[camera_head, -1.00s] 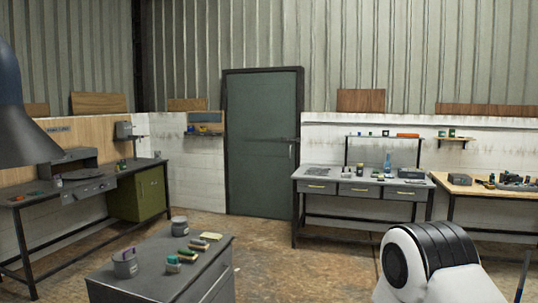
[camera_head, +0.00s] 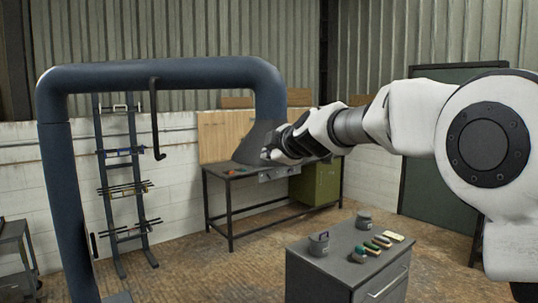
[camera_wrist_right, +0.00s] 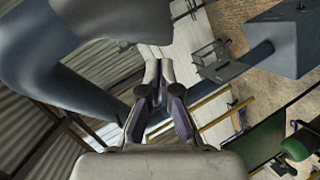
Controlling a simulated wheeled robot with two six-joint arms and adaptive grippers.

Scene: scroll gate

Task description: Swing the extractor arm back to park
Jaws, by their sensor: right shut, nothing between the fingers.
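The extractor arm (camera_head: 160,76) is a thick blue-grey pipe that arches across the head view from a post at the left. A dark flared hood (camera_head: 250,146) hangs at its right end. A dark hooked rod (camera_head: 154,115) hangs below the pipe. My right gripper (camera_head: 270,155) is at the right side of the hood; whether it touches is unclear. In the right wrist view the fingers (camera_wrist_right: 157,70) are shut and empty, and the blue pipe (camera_wrist_right: 55,85) passes at the left. My left gripper is not in view.
A grey cabinet (camera_head: 318,274) with cans and small items stands at the front right. A workbench (camera_head: 235,175) and green cupboard (camera_head: 316,183) stand behind the hood. A rack (camera_head: 106,165) stands against the wall. Floor is free between rack and cabinet.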

